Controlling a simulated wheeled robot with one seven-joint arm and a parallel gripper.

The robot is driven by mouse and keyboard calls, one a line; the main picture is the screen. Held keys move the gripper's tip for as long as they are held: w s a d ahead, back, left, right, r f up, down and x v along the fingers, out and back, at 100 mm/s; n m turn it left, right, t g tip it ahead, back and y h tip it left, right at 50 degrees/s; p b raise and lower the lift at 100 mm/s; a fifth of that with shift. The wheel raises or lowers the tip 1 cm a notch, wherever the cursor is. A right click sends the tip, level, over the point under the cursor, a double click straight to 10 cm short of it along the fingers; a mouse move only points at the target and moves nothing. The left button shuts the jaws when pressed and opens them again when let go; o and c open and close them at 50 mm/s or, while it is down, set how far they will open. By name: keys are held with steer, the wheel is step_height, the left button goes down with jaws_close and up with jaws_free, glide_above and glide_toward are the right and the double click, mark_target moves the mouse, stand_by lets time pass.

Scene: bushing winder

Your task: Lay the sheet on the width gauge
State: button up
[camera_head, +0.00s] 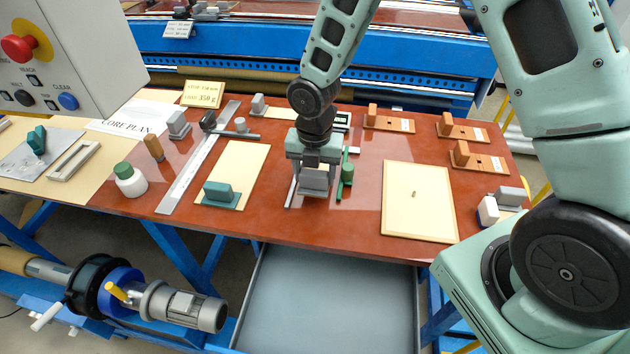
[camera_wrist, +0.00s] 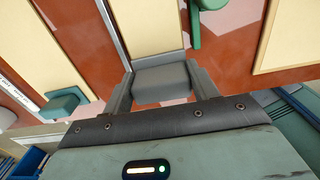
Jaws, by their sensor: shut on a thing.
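My gripper (camera_head: 315,178) is over the middle of the red-brown table. In the wrist view my gripper (camera_wrist: 163,88) is shut on the grey grip block (camera_wrist: 162,82) of a narrow cream sheet (camera_wrist: 147,27). The sheet extends away from the jaws; in the head view my gripper hides most of it. What looks like the width gauge has a thin metal bar (camera_head: 291,190) left of my gripper and a green piece (camera_head: 347,178) to its right. The sheet lies between these in the picture, close along the bar. I cannot tell whether it touches the table.
A cream sheet with a teal block (camera_head: 222,193) and a long steel rule (camera_head: 199,158) lie left. A framed cream board (camera_head: 440,222) lies right. Wooden blocks on strips (camera_head: 480,161) stand at the back right. A white bottle (camera_head: 131,182) stands left. An open drawer (camera_head: 330,305) is below.

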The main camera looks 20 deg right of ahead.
steer(key=shift+f+p, duration=0.45)
steer(key=shift+f, duration=1.6)
steer(key=shift+f, duration=0.1)
steer(key=o, duration=1)
steer(key=shift+c, duration=0.2)
